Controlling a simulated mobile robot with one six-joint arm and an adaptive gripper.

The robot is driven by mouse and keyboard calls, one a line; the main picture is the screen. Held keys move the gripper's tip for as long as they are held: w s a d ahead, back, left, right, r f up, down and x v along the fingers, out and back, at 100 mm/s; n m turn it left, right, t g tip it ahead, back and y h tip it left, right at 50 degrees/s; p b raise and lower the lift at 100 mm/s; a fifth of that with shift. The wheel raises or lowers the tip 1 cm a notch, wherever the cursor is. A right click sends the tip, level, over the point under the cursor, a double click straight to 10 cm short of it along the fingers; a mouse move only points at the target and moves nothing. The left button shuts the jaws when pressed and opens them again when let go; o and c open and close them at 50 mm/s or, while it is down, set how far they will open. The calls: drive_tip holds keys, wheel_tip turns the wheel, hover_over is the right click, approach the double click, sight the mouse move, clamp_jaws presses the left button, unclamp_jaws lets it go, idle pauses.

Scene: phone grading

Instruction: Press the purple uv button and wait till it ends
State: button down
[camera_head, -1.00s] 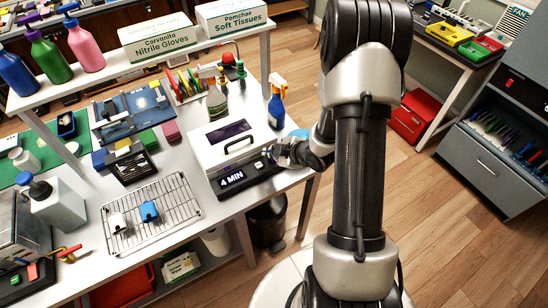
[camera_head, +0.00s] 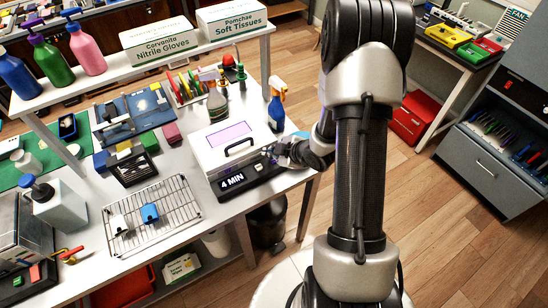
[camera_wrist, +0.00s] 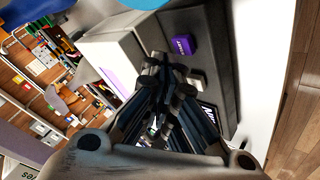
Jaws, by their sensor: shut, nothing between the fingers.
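The UV box (camera_head: 212,160) is a white case with a black handle on its lid, standing near the table's right end. Its lid window (camera_head: 228,135) glows pale lilac. The dark front panel's display (camera_head: 232,181) reads "4 MIN". The purple UV button (camera_wrist: 183,45) shows on the panel in the wrist view, with a paler button (camera_wrist: 196,78) beside it. My gripper (camera_wrist: 168,76) is shut and empty, its fingertips close to the purple button and not covering it. In the head view my gripper (camera_head: 273,151) is at the panel's right end; contact cannot be told.
A spray bottle (camera_head: 276,105) stands behind the box to the right. A wire rack (camera_head: 178,204) with two small items, one white and one blue, lies left of the box. A raised shelf (camera_head: 110,85) holds bottles and cartons.

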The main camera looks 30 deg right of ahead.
drive_tip(key=shift+r, duration=0.1)
wheel_tip(320, 180, up, 5)
drive_tip(key=p, duration=0.4)
idle(0.3)
idle(0.7)
wheel_tip(320, 180, up, 9)
drive_tip(key=d+m+h, duration=0.1)
drive_tip(key=m+h, duration=0.1)
drive_tip(key=h, duration=0.1)
wheel_tip(320, 180, up, 10)
drive_tip(key=f+m+g+h, duration=0.1)
drive_tip(key=m+g+h, duration=0.1)
drive_tip(key=m, duration=0.2)
hover_over(272, 161)
drive_tip(key=s, duration=0.5)
drive_tip(key=s+a+r+m+g+y, duration=0.1)
drive_tip(key=s+a+r+m, duration=0.2)
drive_tip(key=s+a, duration=0.3)
drive_tip(key=s+a+r+m+g+y, duration=0.1)
drive_tip(key=s+a+r, duration=0.4)
drive_tip(key=s, duration=0.9)
drive_tip(key=shift+s+a+r+m+y, duration=0.35)
drive_tip(key=shift+a+m, duration=0.55)
drive_tip(key=shift+a, duration=0.3)
drive_tip(key=shift+w, duration=0.1)
idle(0.8)
